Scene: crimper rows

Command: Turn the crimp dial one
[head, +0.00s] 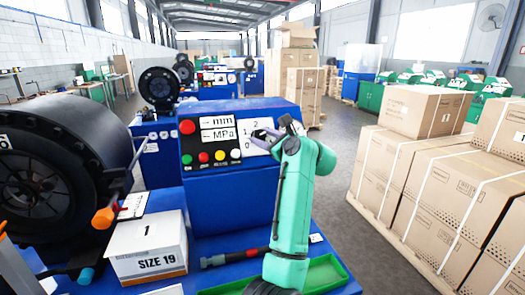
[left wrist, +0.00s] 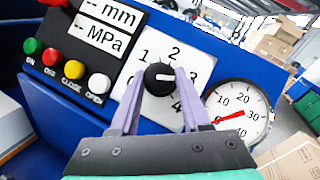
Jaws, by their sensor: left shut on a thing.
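In the head view my left gripper (head: 266,133) is at the white dial plate (head: 252,148) on the blue machine's panel, and hides the knob there. My right gripper is not in view.
Beside the dial are a pressure gauge (left wrist: 237,114), colored buttons (left wrist: 73,69) and mm and MPa displays (head: 218,128). Below stand a SIZE 19 box (head: 149,247) and a green tray (head: 323,274).

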